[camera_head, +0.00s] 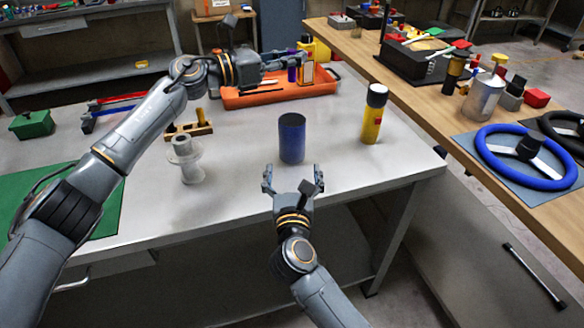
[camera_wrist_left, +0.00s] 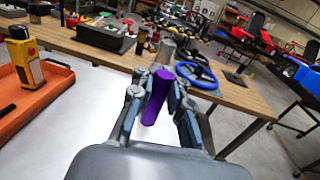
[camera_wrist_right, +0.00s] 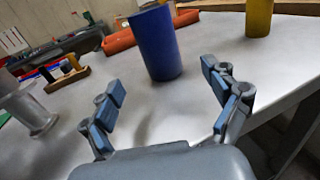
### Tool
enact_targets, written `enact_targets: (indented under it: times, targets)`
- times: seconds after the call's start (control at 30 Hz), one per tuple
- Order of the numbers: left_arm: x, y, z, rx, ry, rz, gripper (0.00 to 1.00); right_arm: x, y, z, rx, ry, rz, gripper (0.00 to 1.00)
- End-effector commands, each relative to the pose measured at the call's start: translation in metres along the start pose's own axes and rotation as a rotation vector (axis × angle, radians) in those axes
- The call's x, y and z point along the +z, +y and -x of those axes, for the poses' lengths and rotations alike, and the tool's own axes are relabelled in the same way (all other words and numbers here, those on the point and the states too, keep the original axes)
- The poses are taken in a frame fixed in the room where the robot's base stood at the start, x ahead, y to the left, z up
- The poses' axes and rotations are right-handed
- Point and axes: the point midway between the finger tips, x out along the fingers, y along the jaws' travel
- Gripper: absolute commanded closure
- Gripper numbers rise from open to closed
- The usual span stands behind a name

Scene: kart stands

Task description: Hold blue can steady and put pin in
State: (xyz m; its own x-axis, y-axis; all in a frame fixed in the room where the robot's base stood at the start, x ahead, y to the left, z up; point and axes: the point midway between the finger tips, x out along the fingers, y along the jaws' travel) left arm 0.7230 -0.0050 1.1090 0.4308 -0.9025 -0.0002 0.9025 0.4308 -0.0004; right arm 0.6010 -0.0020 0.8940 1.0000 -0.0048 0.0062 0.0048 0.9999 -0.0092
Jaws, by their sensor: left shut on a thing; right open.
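A blue can (camera_head: 291,138) stands upright on the grey table, and the right wrist view shows it as a blue cylinder (camera_wrist_right: 158,45). My right gripper (camera_head: 292,178) is open and empty at the can's near side, its fingers apart and pointing towards it. My left gripper (camera_head: 283,64) is shut on a purple pin (camera_wrist_left: 157,96), held above the far part of the table near the orange tray. In the head view the pin (camera_head: 292,74) is small and partly hidden by the fingers. The can's inside is not clearly visible.
A yellow bottle with a black and white top (camera_head: 373,114) stands right of the can. A grey spool (camera_head: 186,160) stands to its left. An orange tray (camera_head: 262,98) lies behind. A wooden bench (camera_head: 440,105) with a blue steering wheel (camera_head: 490,160) is at right.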

Motion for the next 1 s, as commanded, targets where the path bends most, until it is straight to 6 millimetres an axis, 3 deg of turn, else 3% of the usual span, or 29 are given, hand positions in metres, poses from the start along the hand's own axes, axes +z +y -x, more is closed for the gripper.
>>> enact_targets:
  times: [0.17,0.6,0.8,1.0]
  targets:
    - [0.0,0.0,0.0,0.0,-0.001,0.0,1.0,-0.001,0.004,-0.014,0.006,0.006,-0.011,0.13]
    - [0.0,0.0,0.0,0.0,-0.001,0.0,1.0,-0.001,0.003,-0.095,0.004,0.005,-0.007,0.13]
    - [0.0,0.0,0.0,0.0,-0.001,0.0,1.0,-0.002,0.004,-0.114,0.005,0.005,-0.008,0.13]
    - [0.0,0.0,0.0,0.0,-0.001,0.0,1.0,-0.002,0.003,-0.119,0.005,0.006,-0.01,0.13]
